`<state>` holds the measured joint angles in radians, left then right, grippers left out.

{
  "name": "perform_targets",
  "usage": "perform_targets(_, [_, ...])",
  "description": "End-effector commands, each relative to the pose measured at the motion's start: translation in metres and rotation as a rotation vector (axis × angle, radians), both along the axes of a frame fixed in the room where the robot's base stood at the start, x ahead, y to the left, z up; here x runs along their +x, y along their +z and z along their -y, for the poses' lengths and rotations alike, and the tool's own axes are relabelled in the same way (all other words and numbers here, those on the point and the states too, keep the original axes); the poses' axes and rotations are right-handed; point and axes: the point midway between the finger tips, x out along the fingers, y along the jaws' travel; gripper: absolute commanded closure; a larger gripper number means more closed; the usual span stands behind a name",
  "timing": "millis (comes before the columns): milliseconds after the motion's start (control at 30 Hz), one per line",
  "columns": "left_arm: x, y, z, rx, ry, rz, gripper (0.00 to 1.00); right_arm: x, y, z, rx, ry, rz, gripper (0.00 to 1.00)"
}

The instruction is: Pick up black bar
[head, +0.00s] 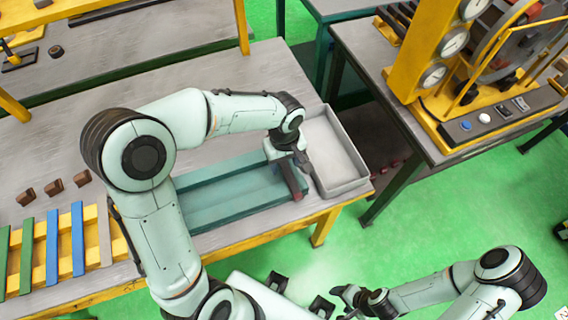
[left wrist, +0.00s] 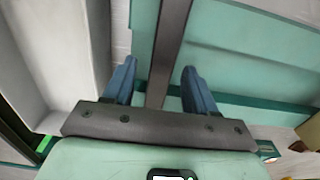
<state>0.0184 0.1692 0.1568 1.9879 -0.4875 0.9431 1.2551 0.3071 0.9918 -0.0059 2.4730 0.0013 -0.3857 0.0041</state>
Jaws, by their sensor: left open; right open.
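The black bar (head: 292,180) lies at the right end of the teal tray (head: 228,210) in the head view. In the left wrist view the dark bar (left wrist: 168,45) runs up the picture, between the two blue fingers of my left gripper (left wrist: 158,85). The fingers stand apart on either side of it, with visible gaps. In the head view my left gripper (head: 286,153) is over the bar's far part and hides some of it. I cannot tell its exact height above the bar. My right gripper (head: 352,300) is open and empty, low in the picture, away from the table.
An empty light grey bin (head: 361,184) stands close to the right of the bar. Green, blue and grey strips (head: 78,238) lie on a yellow rack at the left, with several brown blocks (head: 53,187) behind. A yellow machine with gauges (head: 425,75) stands on another table.

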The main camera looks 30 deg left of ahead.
Motion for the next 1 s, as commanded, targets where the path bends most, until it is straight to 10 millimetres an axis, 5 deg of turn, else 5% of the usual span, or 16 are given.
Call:
perform_targets(100, [0.0, 0.0, 0.0, 0.0, 0.0, 0.0, 0.5, 0.0, 0.0, 0.0, 0.0, 0.0, 0.0, 0.31])
perform_targets(267, [0.0, 0.0, 0.0, 0.001, 0.0, -0.001, 1.0, 0.0, 0.0, 0.0, 0.0, 0.0, 0.0, 0.31])
perform_targets(733, [0.001, 0.008, 0.0, 0.0, 0.0, 0.001, 1.0, 0.001, 0.001, 0.0, 0.0, 0.0, 0.001, 0.31])
perform_targets(1000, [0.002, 0.056, 0.0, 0.0, 0.0, 0.009, 1.0, 0.005, 0.007, 0.0, 0.0, 0.0, 0.006, 0.31])
